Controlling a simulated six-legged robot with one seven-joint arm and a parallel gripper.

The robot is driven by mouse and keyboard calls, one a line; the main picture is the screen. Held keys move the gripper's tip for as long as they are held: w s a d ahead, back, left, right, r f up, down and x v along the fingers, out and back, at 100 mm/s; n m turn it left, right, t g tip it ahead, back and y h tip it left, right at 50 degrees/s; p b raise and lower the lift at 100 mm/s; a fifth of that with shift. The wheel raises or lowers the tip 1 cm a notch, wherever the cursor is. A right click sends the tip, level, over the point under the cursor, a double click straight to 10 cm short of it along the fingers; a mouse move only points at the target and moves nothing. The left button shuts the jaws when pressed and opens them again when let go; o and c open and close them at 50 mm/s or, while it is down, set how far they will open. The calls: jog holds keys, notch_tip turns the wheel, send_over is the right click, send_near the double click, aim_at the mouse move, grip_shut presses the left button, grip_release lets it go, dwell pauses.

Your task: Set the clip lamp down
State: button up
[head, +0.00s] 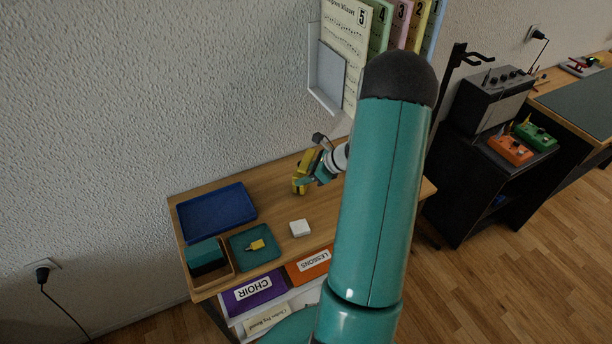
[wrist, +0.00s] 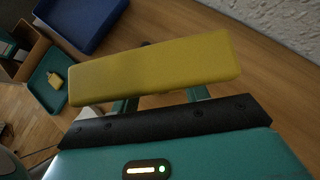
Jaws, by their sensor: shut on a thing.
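The yellow, bar-shaped clip lamp (head: 301,172) is between the fingers of my gripper (head: 316,174), at the back of the wooden desk top. In the wrist view the clip lamp (wrist: 155,72) lies across the fingers of my gripper (wrist: 162,100), which are shut on it. Its yellow top hides most of the fingertips and whatever part they grip. I cannot tell whether its underside touches the desk or hangs just above it.
Left on the desk (head: 277,200) are a blue tray (head: 216,212), a teal tray (head: 243,262) with a small yellow item, and a wooden box (head: 212,283). A white block (head: 300,228) sits near the front. A wall holder (head: 326,75) with sheet music hangs above. My arm hides the desk's right part.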

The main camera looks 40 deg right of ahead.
jog(key=shift+f, duration=0.35)
jog(key=o, duration=0.9)
jog(key=v, duration=1.2)
jog(key=w+a+r+n+g, duration=0.1)
jog(key=a+r+n, duration=0.4)
jog(key=a, duration=0.3)
jog(key=a+r+n+g+h, duration=0.1)
jog(key=a+r+n+g, duration=0.1)
jog(key=a+r+n, duration=0.4)
jog(key=w+a+r+n+g, duration=0.1)
jog(key=a+r+n, duration=0.25)
jog(key=a, duration=0.55)
jog(key=shift+s+a+r+n+t+h, duration=0.25)
jog(key=shift+s+a+r+n+h, duration=0.35)
jog(key=shift+s+a+r+n, duration=1.1)
jog(key=shift+s+a+r+n+t+h, duration=0.2)
jog(key=shift+s+a+r+n+h, duration=0.4)
jog(key=shift+s+a+n, duration=2.05)
jog(key=shift+s+a+r+n+t+h, duration=0.25)
jog(key=shift+s+a+r+n+h, duration=0.65)
jog(key=shift+a+n, duration=2.2)
